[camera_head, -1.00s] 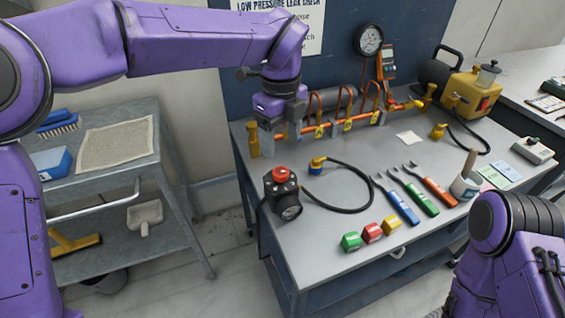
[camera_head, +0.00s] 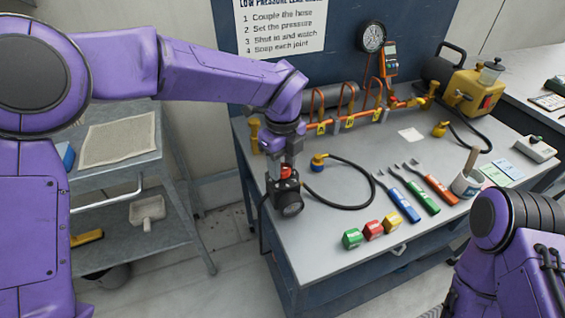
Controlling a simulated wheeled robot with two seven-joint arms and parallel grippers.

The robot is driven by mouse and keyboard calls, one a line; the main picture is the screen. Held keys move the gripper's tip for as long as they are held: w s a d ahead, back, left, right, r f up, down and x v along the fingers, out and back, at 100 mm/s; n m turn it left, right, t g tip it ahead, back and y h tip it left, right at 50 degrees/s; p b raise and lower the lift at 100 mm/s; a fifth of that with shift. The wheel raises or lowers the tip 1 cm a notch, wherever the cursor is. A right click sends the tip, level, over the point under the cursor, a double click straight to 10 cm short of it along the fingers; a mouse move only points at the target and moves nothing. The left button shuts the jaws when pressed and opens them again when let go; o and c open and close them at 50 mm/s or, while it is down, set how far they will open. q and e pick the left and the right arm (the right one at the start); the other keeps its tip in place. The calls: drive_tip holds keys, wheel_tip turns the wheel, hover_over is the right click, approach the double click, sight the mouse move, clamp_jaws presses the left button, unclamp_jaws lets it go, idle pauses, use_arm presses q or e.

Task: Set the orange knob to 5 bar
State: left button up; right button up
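The orange-red knob (camera_head: 287,172) sits on top of a black regulator (camera_head: 275,188) at the table's near left corner. A round gauge (camera_head: 291,209) faces forward on the regulator; its reading is too small to make out. My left gripper (camera_head: 280,168) points down at the knob, its fingers beside it and partly covering it. I cannot tell whether the fingers touch the knob or how far apart they are. My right arm shows at the lower right, but its gripper is out of view.
An orange pipe manifold (camera_head: 340,122) runs along the table's back. A black hose (camera_head: 350,170) curves right of the regulator. A grey cart (camera_head: 150,168) is at left.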

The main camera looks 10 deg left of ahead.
use_arm(q)
drive_tip(key=shift+r+m, duration=0.1)
drive_tip(key=shift+m, duration=0.4)
drive_tip(key=m+p, duration=0.2)
drive_tip(key=m, duration=0.1)
drive_tip(key=shift+r+m, duration=0.1)
drive_tip(key=shift+m, duration=0.3)
drive_tip(key=m+p, duration=0.5)
drive_tip(key=shift+r+m, duration=0.1)
drive_tip(key=shift+m, duration=0.2)
drive_tip(key=m+p, duration=0.3)
drive_tip(key=shift+m, duration=0.3)
drive_tip(key=m+p, duration=0.5)
drive_tip(key=m, duration=0.1)
drive_tip(key=shift+m, duration=0.3)
drive_tip(key=shift+f+m+p, duration=0.2)
drive_tip(key=shift+m+p, duration=0.55)
drive_tip(key=shift+m, duration=0.05)
